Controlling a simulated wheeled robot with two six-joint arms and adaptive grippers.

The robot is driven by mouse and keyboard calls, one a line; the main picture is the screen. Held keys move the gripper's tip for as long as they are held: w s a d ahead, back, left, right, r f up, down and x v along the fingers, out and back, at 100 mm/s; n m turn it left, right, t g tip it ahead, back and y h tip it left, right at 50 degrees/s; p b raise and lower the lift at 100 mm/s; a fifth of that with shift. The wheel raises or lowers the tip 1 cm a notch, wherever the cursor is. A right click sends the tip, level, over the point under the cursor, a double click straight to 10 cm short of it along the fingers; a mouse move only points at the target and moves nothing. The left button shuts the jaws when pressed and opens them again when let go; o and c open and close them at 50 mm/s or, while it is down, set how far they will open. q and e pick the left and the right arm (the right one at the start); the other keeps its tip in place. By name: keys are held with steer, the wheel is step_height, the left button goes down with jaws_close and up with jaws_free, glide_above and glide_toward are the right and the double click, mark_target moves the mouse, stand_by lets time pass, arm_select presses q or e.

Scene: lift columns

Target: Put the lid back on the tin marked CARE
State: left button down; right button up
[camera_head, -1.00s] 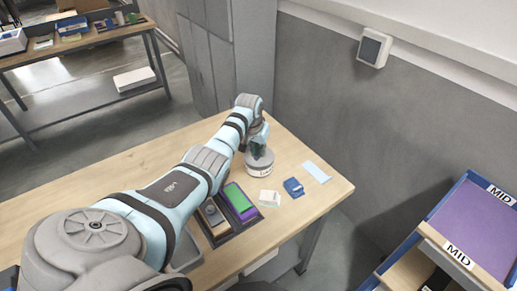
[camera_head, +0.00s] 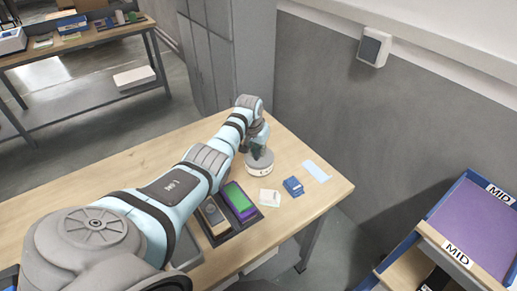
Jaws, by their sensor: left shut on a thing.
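A round white tin (camera_head: 262,171) with a small dark marking stands on the wooden table, near its far edge. The marking is too small to read for certain. A grey lid (camera_head: 262,161) is on top of the tin or just over it; I cannot tell whether it is fully seated. My left gripper (camera_head: 258,151) points down from above and is shut on the lid. Its fingertips are small and partly hidden by my left arm. My right gripper is not in view.
A dark tray (camera_head: 235,231) with a green and purple item and a brown one lies nearer me. A white box (camera_head: 269,198), a blue item (camera_head: 293,187) and a light-blue sheet (camera_head: 317,171) lie to the tin's right. The table (camera_head: 331,189) is clear at its right end.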

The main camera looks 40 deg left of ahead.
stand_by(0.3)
arm_select(q)
steer(key=c, duration=1.5)
jaws_free()
steer(key=shift+o, duration=0.3)
steer(key=o, duration=0.4)
step_height(320, 180, up, 3)
steer(key=p, duration=0.3)
step_height(320, 180, up, 2)
steer(key=shift+r+p, duration=0.1)
steer(key=shift+p, duration=0.45)
steer(key=shift+r, duration=0.9)
